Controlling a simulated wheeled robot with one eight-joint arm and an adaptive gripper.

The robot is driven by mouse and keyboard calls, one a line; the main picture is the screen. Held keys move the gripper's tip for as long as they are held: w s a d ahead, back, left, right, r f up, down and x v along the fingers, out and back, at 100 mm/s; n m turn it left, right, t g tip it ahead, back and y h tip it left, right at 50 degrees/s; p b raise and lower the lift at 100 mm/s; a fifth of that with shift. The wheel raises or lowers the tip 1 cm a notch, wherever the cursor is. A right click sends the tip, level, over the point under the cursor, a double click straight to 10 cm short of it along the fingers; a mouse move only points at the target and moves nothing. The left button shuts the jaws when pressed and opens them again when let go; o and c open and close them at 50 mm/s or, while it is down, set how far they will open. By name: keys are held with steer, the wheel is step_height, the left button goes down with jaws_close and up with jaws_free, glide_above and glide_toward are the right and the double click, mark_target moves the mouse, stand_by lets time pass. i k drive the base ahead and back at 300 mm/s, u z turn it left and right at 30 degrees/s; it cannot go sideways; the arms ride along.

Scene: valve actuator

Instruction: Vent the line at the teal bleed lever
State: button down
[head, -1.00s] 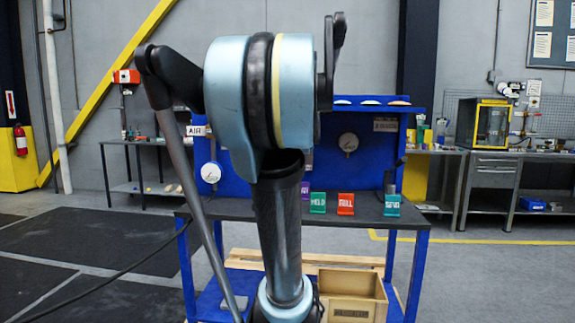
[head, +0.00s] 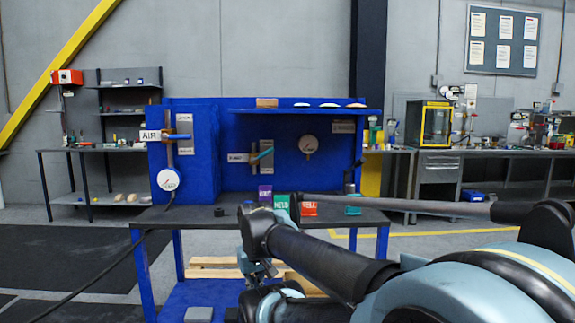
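The teal lever (head: 265,154) sits on a small valve on the blue back panel, in the middle of the head view. It slants slightly up to the right, beside a small white label too small to read surely. My gripper (head: 259,268) seems to be the dark jointed part low in the middle, in front of the bench. It is well below and apart from the lever. My arm partly covers it, and its fingers cannot be made out. Nothing of mine touches the lever.
A shelf (head: 290,111) overhangs the panel.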

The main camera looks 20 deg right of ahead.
mark_target(253, 160)
steer(key=z, duration=2.15)
steer(key=k, duration=0.8)
steer(key=u, duration=0.5)
steer(key=i, duration=0.5)
steer(key=z, duration=0.05)
